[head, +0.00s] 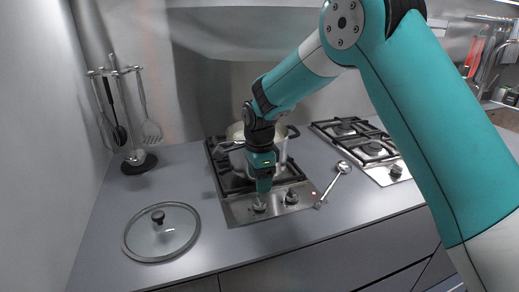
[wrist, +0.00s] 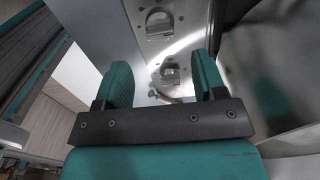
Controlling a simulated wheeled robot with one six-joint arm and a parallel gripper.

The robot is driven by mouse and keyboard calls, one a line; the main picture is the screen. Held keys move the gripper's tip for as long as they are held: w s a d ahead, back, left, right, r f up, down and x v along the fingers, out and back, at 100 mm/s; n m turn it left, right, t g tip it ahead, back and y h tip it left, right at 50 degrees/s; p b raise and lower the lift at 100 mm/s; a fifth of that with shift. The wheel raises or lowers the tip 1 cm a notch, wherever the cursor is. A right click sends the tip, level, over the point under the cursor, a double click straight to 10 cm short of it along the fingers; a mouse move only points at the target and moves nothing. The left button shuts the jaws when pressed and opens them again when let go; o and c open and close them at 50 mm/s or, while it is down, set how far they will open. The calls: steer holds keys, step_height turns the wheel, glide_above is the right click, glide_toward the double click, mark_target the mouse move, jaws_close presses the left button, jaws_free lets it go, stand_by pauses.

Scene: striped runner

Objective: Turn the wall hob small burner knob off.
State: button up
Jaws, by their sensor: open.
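The wall hob (head: 236,211) is the left hob, with a steel front strip. It bears a left knob (head: 259,206) and a right knob (head: 291,197); I cannot tell which serves the small burner. My gripper (head: 264,188) points down just above and behind the left knob in the head view. In the wrist view my gripper (wrist: 163,72) is open, its two teal fingers apart. One knob (wrist: 170,71) shows between the fingertips, not clasped, and another knob (wrist: 158,22) lies beyond. The knobs' exact angles are too small to read.
A pot (head: 238,158) stands on the wall hob behind my gripper. A glass lid (head: 161,232) lies to the left, a ladle (head: 334,184) to the right. A second hob (head: 383,173) is further right. A utensil stand (head: 139,163) is near the left wall.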

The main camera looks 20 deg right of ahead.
mark_target(260, 200)
step_height(260, 200, up, 11)
steer(key=shift+r+b, duration=0.2)
steer(key=shift+b, duration=0.25)
steer(key=s+a+n+y, duration=0.2)
steer(key=s+n, duration=1)
steer(key=s, duration=0.4)
steer(key=s+a+r+n+y, duration=0.1)
steer(key=s+a+n+y, duration=0.1)
steer(key=s+n, duration=1.1)
steer(key=s, duration=0.2)
steer(key=shift+s+a, duration=0.3)
steer(key=shift+s, duration=0.1)
